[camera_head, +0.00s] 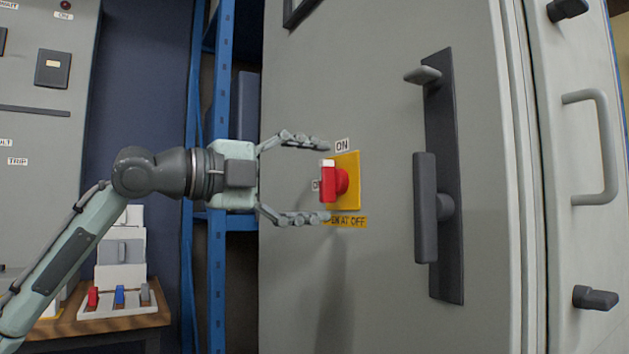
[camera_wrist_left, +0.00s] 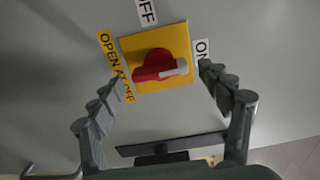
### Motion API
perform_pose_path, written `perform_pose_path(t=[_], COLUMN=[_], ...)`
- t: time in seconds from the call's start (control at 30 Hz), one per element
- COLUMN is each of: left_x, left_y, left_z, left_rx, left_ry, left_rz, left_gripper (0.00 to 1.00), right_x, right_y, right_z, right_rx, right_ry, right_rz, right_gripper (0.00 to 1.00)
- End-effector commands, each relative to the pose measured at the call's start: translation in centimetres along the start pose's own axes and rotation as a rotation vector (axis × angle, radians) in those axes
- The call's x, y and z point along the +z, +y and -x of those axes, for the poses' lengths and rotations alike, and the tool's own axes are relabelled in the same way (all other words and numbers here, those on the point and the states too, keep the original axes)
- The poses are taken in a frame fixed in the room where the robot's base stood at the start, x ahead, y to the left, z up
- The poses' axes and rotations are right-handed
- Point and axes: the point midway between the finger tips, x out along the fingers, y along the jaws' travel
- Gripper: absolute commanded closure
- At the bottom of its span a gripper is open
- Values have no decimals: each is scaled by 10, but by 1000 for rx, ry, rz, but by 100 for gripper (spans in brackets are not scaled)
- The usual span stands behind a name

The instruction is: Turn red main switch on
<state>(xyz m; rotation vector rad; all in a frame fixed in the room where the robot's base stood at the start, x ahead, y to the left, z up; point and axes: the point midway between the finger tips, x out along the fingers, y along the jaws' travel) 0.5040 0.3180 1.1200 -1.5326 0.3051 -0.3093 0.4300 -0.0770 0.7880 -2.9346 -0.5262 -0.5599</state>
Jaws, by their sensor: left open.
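The red main switch (camera_head: 341,181) is a red rotary knob with a white tip on a yellow plate (camera_head: 351,160), on a grey cabinet door. In the head view its handle stands upright, white tip up on the side of the ON label (camera_head: 342,145). In the left wrist view the knob (camera_wrist_left: 152,65) points its white tip right, toward the ON label (camera_wrist_left: 202,50); the OFF label (camera_wrist_left: 146,12) is above. My left gripper (camera_head: 326,181) is open, one finger above and one below the knob. Contact with the knob cannot be told. My right gripper is out of view.
A dark door handle (camera_head: 425,207) stands out on the same door, right of the switch. A blue rack post (camera_head: 219,120) is behind my left arm. A wooden table (camera_head: 130,323) with a tray and boxes is at lower left. A grey bar handle (camera_head: 606,150) is far right.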

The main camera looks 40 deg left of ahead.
Motion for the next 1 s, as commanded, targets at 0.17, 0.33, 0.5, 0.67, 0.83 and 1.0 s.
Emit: perform_pose_path(t=[0.17,0.33,0.5,0.67,0.83,1.0], left_x=[0,-1,0,0,0,0], left_y=[0,0,-1,-1,-1,0], left_z=[2,15,45,80,107,119], left_rx=[-1,-2,-5,-5,-2,-1], left_ry=[1,3,2,1,0,0], left_rz=[1,3,3,2,1,0], left_gripper=[22,22,22,22,22,22], right_x=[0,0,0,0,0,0], right_y=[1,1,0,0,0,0], right_z=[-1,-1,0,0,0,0], right_rx=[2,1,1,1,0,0], right_ry=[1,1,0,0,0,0], right_rz=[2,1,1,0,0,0], right_gripper=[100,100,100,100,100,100])
